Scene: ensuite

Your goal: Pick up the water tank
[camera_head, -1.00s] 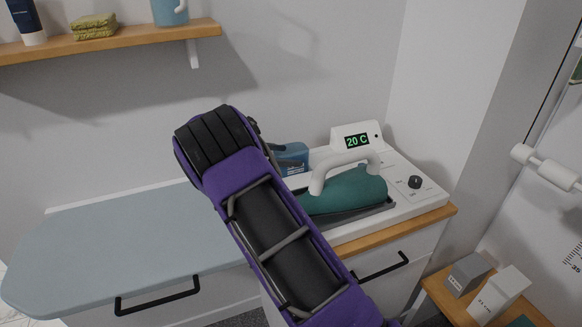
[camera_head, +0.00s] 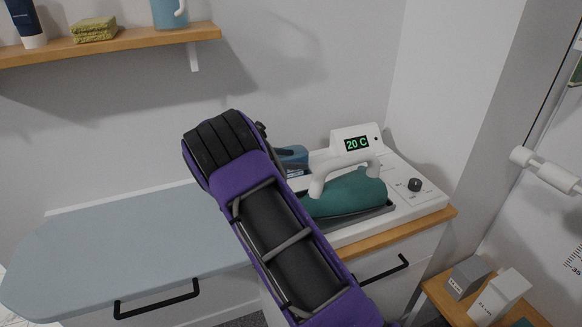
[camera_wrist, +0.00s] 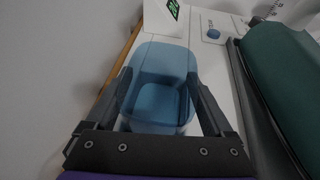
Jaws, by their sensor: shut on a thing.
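The water tank (camera_wrist: 160,88) is a translucent blue container in the middle of the wrist view. My gripper (camera_wrist: 163,98) is shut on it, with one dark finger along each side. In the head view the tank (camera_head: 293,158) shows only in part, behind my purple arm and left of the display. My arm hides my fingers there. Whether the tank's underside touches the white station cannot be made out.
A teal iron (camera_head: 350,194) with a white handle rests on the white station (camera_head: 405,207), beside the tank. A display (camera_head: 357,143) reading 20 C stands behind it. A grey-blue ironing board (camera_head: 130,245) extends left. A wall shelf (camera_head: 110,43) is above.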

